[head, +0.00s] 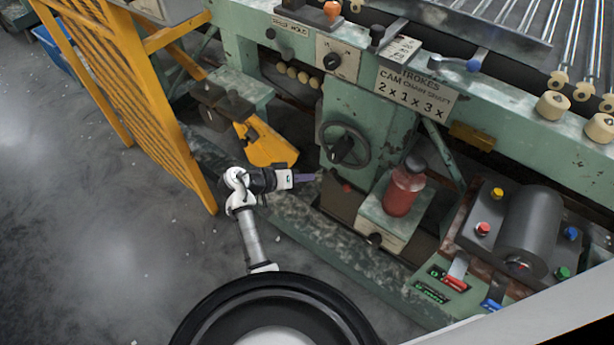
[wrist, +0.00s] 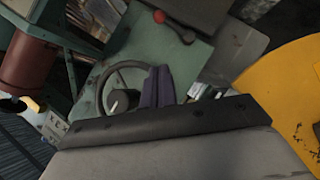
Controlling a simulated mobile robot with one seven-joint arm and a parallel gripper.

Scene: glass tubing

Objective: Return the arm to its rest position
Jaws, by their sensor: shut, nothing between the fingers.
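My arm (head: 251,230) reaches out from my round black base in the head view, low beside the green machine. My gripper (head: 312,177) points right toward the machine, a little below and left of the handwheel (head: 343,145). In the wrist view the purple-grey fingers of my gripper (wrist: 157,88) stand close together, shut and empty. Behind them the handwheel also shows in the wrist view (wrist: 104,90). I cannot tell the exact gap between the fingertips and the machine.
A yellow mesh guard (head: 120,80) stands left of my arm, and a yellow bracket (head: 265,146) sits just above it. A red bottle (head: 404,188) stands on a small machine box to the right. The grey floor (head: 90,240) at left is clear.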

